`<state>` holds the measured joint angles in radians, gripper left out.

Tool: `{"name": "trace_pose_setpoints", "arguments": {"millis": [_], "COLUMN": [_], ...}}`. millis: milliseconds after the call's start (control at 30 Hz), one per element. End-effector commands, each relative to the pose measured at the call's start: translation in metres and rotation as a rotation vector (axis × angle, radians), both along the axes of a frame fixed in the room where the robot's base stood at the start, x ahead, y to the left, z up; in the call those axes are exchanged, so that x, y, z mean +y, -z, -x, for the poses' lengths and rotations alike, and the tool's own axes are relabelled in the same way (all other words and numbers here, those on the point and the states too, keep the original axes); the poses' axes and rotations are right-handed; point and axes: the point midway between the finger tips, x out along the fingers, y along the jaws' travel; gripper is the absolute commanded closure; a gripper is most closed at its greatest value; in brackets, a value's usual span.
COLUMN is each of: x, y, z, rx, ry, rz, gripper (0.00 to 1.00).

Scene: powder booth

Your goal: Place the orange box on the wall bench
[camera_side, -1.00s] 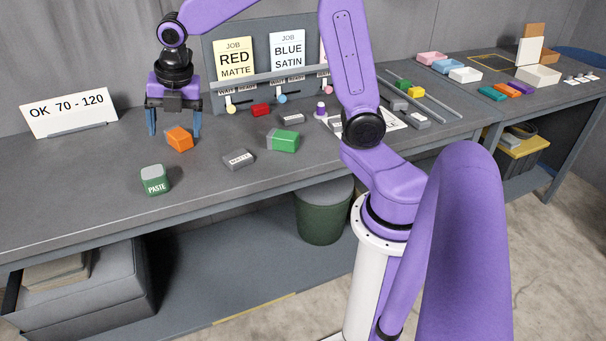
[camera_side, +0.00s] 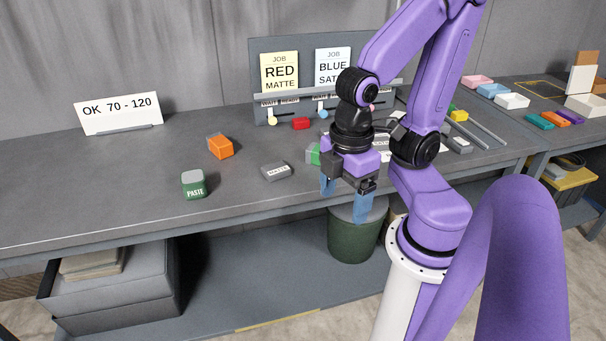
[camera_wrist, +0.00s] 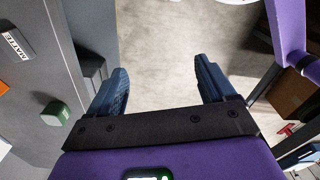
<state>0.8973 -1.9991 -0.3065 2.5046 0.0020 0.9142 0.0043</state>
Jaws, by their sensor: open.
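The orange box (camera_side: 220,147) rests on the grey wall bench (camera_side: 110,185), left of its middle in the side view. In the wrist view only a sliver of orange (camera_wrist: 3,88) shows at the left edge. My gripper (camera_side: 345,196) is open and empty. It hangs at the bench's front edge, well to the right of the orange box and apart from it. In the wrist view my gripper's fingers (camera_wrist: 161,68) are spread with bare floor beyond them.
The green paste block (camera_side: 194,185) and grey matte block (camera_side: 276,171) stand near the orange box. A green block (camera_side: 313,154) is partly hidden behind my gripper. Bench left of the boxes is clear.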

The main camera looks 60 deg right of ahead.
Motion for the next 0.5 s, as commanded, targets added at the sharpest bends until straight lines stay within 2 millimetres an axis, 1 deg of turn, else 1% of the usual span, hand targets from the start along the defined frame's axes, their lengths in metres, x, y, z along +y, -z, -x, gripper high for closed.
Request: {"name": "trace_pose_setpoints", "arguments": {"millis": [367,467,500], "x": [0.002,0.009,0.014], "y": [-0.001,-0.005,-0.009], "z": [-0.002,-0.013,-0.021], "rx": [0.0,0.0,-0.001], "ry": [0.004,0.035,0.058], "rz": [-0.001,0.0,-0.001], "gripper": [0.17,0.17,0.17]}}
